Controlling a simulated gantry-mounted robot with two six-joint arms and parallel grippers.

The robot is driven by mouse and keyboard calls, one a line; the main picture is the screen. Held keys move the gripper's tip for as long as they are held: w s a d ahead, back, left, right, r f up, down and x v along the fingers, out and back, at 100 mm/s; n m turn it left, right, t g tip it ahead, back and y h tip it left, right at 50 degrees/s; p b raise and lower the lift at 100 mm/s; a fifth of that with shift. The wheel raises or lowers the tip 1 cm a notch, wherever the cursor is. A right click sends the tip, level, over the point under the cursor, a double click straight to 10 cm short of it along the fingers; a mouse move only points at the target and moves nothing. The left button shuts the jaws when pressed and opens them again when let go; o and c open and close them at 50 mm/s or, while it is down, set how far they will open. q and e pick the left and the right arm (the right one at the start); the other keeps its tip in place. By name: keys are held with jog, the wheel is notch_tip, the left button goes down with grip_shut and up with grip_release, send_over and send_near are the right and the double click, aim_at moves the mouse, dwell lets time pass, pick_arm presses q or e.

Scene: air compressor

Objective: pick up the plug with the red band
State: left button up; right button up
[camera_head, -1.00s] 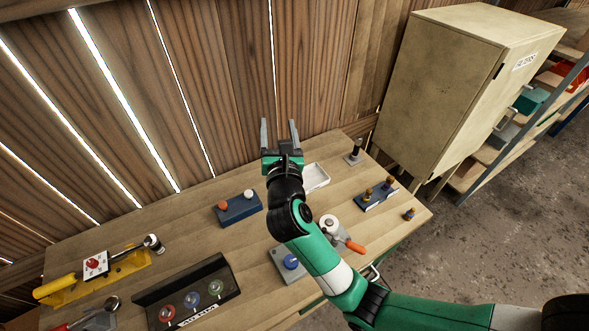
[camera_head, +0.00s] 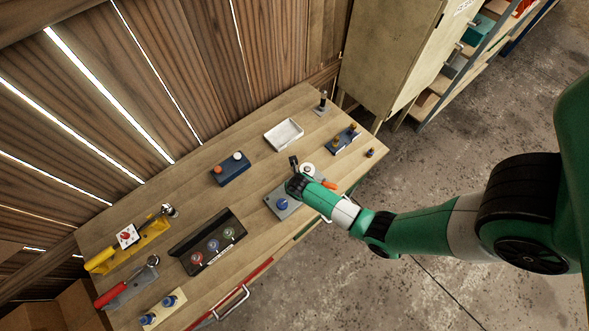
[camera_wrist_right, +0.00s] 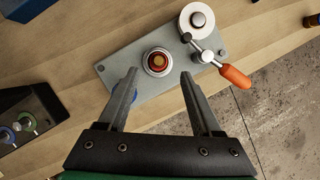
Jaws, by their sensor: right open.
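My right gripper (camera_wrist_right: 158,74) is open over a grey metal plate (camera_wrist_right: 146,111). Between its fingertips in the right wrist view is a silver ring with a reddish-orange round centre (camera_wrist_right: 158,61); nothing is gripped. A blue knob (camera_head: 283,203) on the same plate is partly behind a finger in the wrist view. In the head view my right gripper (camera_head: 300,168) hides part of the plate. Small brown-topped plugs sit on a blue block (camera_head: 343,142), and one plug (camera_head: 370,153) stands alone near the right edge. I cannot make out a red band. My left gripper is not in view.
A white-topped clamp (camera_wrist_right: 197,20) with an orange handle (camera_wrist_right: 236,76) is on the plate, close to the right finger.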

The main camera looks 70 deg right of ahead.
jog(key=shift+x, duration=0.8)
jog(key=b+x, duration=0.1)
jog(key=x, duration=0.1)
jog(key=b+x, duration=0.1)
jog(key=x, duration=0.2)
jog(key=shift+w+d, duration=0.1)
jog(key=shift+w, duration=0.15)
grip_shut()
